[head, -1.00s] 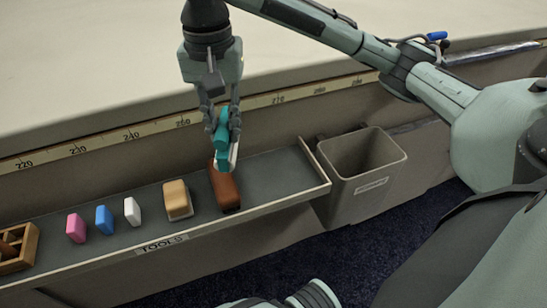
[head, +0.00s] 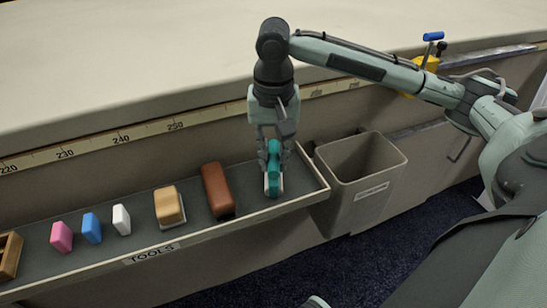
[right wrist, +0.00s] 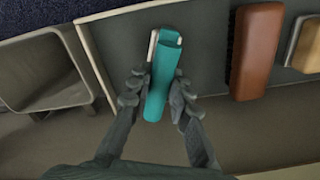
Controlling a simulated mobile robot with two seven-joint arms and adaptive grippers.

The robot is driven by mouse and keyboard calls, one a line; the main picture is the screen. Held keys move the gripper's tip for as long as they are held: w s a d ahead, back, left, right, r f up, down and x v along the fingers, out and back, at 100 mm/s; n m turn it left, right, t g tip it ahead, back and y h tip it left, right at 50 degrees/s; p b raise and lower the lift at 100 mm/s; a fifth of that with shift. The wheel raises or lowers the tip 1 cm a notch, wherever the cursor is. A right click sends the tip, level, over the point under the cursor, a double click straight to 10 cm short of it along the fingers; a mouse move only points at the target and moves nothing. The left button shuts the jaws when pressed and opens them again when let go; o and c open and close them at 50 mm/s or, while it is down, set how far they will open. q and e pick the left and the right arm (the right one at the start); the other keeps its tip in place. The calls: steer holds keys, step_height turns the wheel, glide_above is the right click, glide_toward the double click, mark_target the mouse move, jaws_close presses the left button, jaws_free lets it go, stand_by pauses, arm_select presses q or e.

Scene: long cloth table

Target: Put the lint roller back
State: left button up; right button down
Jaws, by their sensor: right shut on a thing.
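The teal lint roller (head: 273,168) with a white edge is held by my right gripper (head: 275,160) at the right end of the tools tray (head: 300,190). In the right wrist view the lint roller (right wrist: 163,80) sits between the two fingers of my right gripper (right wrist: 155,95), which are shut on it. It is over or on the bare end of the tray; I cannot tell whether it touches the tray floor. My left gripper is not in view.
A brown brush (head: 217,190) lies just left of the roller, then a tan-topped block (head: 169,206) and several small coloured blocks. A grey bin (head: 365,190) hangs right of the tray.

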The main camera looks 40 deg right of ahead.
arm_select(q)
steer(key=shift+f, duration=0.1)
arm_select(e)
steer(key=c, duration=1.4)
jaws_free()
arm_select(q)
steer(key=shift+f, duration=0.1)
arm_select(e)
step_height(320, 180, up, 2)
steer(key=shift+r+p, duration=0.1)
steer(key=shift+p, duration=0.2)
arm_select(q)
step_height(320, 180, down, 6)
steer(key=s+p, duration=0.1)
steer(key=p, duration=0.1)
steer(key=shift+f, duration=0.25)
arm_select(e)
step_height(320, 180, up, 10)
